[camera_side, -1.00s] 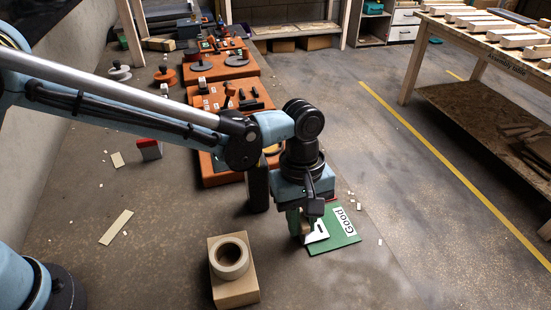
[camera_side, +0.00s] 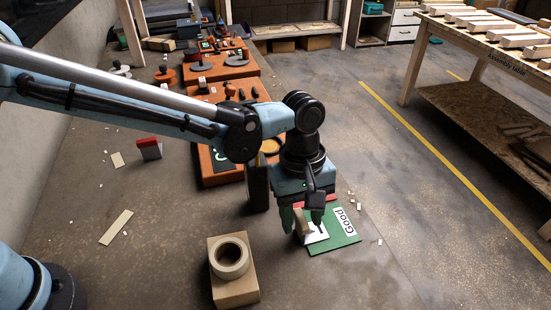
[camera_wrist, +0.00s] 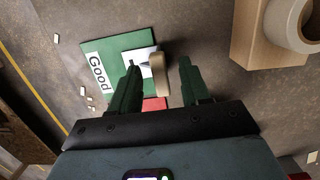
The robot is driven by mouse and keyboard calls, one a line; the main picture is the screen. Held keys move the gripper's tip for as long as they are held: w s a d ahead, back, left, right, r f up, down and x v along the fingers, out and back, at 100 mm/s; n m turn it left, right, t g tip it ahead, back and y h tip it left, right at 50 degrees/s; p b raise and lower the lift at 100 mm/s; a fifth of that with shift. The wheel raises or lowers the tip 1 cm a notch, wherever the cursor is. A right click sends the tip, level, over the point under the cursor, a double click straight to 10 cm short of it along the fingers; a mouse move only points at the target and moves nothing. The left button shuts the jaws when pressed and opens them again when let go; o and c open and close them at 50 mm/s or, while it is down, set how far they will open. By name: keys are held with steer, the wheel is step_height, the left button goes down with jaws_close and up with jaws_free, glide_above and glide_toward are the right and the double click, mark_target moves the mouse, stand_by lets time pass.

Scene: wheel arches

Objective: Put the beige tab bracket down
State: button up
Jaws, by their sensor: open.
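The beige tab bracket (camera_side: 300,222) stands on the green board marked "Good" (camera_side: 345,238), on or beside its white patch (camera_side: 318,233). In the wrist view the bracket (camera_wrist: 161,76) lies between the two green fingers, with gaps on both sides. A flat white piece with a dark mark touches or adjoins it; I cannot tell whether that is part of the bracket. My gripper (camera_side: 302,228) points down over the board's near-left part. Its fingers (camera_wrist: 159,68) are spread open and hold nothing. The bracket's lower edge is partly hidden in the side view.
A wooden block with a beige ring (camera_side: 232,258) stands to the left of the board. A red area (camera_wrist: 154,104) adjoins the green board. Orange stations (camera_side: 222,165) with parts lie behind. Small white bits are scattered around.

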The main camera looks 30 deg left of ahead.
step_height(320, 180, up, 11)
steer(key=w+a, duration=0.1)
steer(key=shift+f, duration=0.15)
steer(key=shift+w+a, duration=0.1)
steer(key=s+a+r+m+t+h, duration=0.1)
steer(key=a+r+m+t+h, duration=0.3)
steer(key=a, duration=0.8)
steer(key=s+a+f+m+t+y, duration=0.2)
steer(key=s+a, duration=0.1)
steer(key=a, duration=0.5)
steer(key=s+a+f+m+t+y, duration=0.2)
steer(key=s+a+f+m+y, duration=0.1)
steer(key=a, duration=0.6)
steer(key=shift+s, duration=0.35)
